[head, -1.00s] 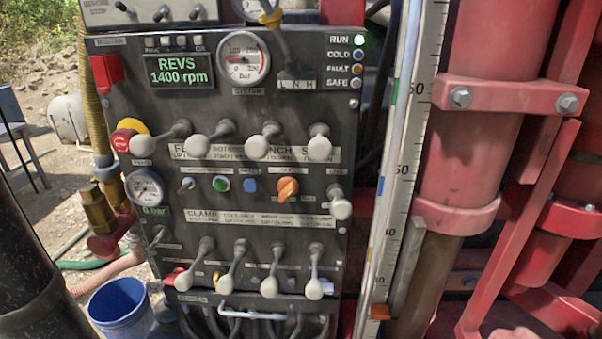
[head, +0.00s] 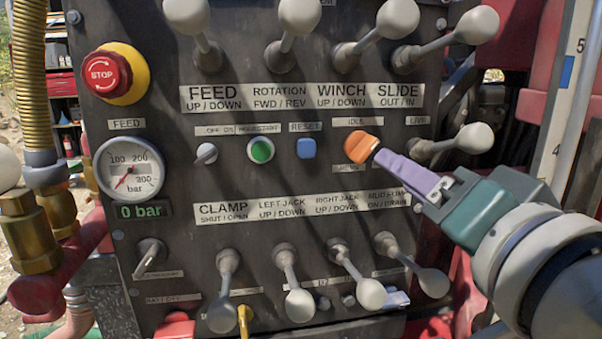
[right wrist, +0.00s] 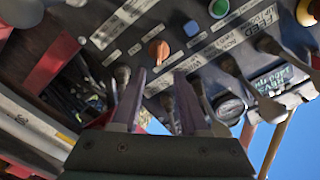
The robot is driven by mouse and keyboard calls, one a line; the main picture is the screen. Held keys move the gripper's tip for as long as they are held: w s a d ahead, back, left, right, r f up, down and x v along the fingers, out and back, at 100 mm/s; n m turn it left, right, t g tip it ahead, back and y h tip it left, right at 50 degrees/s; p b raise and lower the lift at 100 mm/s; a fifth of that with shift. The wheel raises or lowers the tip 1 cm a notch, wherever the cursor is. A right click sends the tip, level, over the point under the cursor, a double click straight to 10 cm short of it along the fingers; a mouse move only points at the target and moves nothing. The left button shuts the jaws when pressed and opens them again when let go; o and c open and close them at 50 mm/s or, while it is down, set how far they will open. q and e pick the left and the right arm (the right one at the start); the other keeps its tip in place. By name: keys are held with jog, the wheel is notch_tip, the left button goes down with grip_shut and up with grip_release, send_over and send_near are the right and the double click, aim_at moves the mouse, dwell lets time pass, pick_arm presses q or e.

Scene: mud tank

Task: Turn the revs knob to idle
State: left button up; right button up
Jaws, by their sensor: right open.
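The revs knob (head: 362,147) is an orange knob on the dark control panel, below a label reading IDLE (head: 356,121). A second label below the knob is too small to read surely. The knob's grip looks tilted, upper left to lower right. My right gripper (head: 386,158) has its purple fingers just right of the knob in the head view; whether they touch it cannot be told there. In the right wrist view the open fingers (right wrist: 160,78) point towards the orange knob (right wrist: 157,51), which shows beyond the tips, between their lines. My left gripper is not in view.
Blue reset button (head: 306,148) and green button (head: 261,150) sit left of the knob. White-ended levers stand above and below; the slide-side lever (head: 472,139) sticks out close above my gripper. A red stop button (head: 107,73) is at upper left.

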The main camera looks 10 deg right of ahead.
aim_at(370, 150)
jog(key=w+p, duration=0.1)
jog(key=w, duration=0.2)
jog(key=w+p, duration=0.1)
jog(key=w, duration=0.3)
jog(key=shift+w+d+r, duration=0.1)
jog(key=shift+w+r, duration=0.1)
jog(key=shift+w, duration=0.1)
jog(key=shift+w+f, duration=0.1)
jog(key=shift+w, duration=0.7)
jog(key=shift+c, duration=1.3)
grip_shut()
